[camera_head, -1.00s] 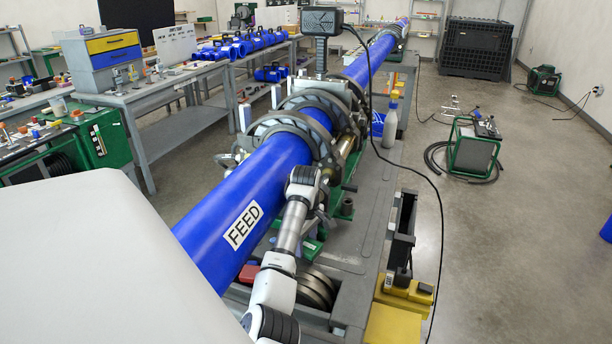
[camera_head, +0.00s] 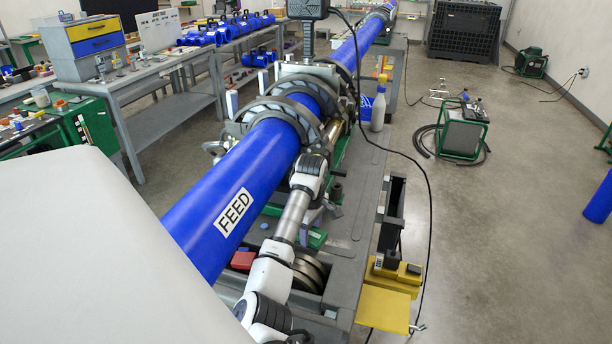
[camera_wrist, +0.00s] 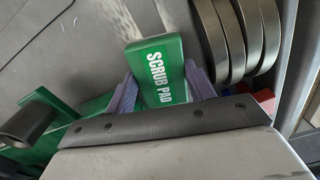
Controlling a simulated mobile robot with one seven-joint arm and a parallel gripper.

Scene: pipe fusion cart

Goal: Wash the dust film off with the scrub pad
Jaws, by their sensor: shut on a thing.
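The green scrub pad (camera_wrist: 155,68), with white lettering, is between the purple fingers of my gripper (camera_wrist: 160,88) in the wrist view. My gripper is shut on it. A grey surface lies beyond the pad, with pale streaks and faint reddish marks (camera_wrist: 125,15) near the top; I cannot tell whether these are the dust film. Whether the pad touches the surface is unclear.
Ring clamps (camera_head: 285,110) surround the pipe on the grey cart. Dark round rollers (camera_wrist: 240,35) lie right of the pad. A spray bottle (camera_head: 379,105) stands on the cart's right side. A black cable (camera_head: 430,190) hangs along that side.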

